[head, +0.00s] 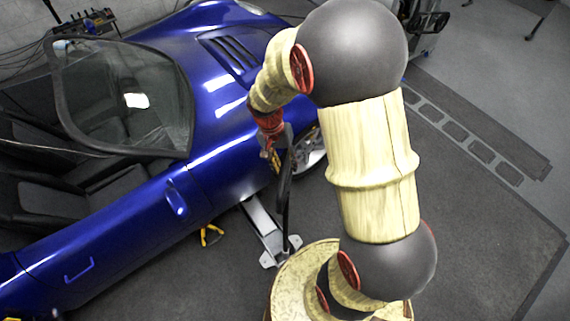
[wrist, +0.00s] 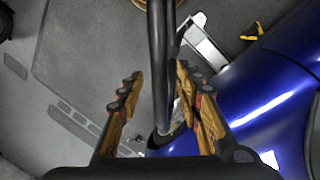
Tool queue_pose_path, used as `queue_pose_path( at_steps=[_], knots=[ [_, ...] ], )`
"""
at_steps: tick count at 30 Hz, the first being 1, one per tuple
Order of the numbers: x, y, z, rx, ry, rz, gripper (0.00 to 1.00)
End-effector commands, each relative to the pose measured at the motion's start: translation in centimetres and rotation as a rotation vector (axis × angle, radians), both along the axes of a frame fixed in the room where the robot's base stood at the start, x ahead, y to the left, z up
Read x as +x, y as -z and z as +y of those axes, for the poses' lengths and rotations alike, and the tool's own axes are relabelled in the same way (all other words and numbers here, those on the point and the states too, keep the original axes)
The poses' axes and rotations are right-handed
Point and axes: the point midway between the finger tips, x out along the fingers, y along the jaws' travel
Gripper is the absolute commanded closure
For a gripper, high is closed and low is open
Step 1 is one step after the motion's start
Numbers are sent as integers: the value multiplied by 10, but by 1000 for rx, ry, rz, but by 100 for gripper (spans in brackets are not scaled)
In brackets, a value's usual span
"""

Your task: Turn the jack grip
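The jack (head: 265,225) is a light grey floor jack on the dark floor beside the blue car, near its front wheel. Its black grip (head: 284,190) stands up from the jack toward my gripper (head: 273,152). In the wrist view the black grip (wrist: 160,50) runs down between the two fingers of my gripper (wrist: 158,73). The fingers are spread, with a clear gap on the left side of the grip and a smaller one on the right. The jack's body (wrist: 200,42) shows at the upper right there. The grip's lower end is partly hidden.
The blue car (head: 215,140) with an open cockpit fills the left side, close to my gripper. A yellow and black object (head: 211,236) lies on the floor left of the jack. Slotted floor plates (head: 470,140) lie at the right, with open floor around them.

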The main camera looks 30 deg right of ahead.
Motion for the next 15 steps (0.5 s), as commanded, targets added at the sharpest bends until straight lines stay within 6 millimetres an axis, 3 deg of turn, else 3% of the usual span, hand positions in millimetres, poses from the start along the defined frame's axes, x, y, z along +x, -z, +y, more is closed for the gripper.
queue_pose_path(
  at_steps=[15],
  knots=[
    [15,-92,13,-1,-1,-3,65]
  ],
)
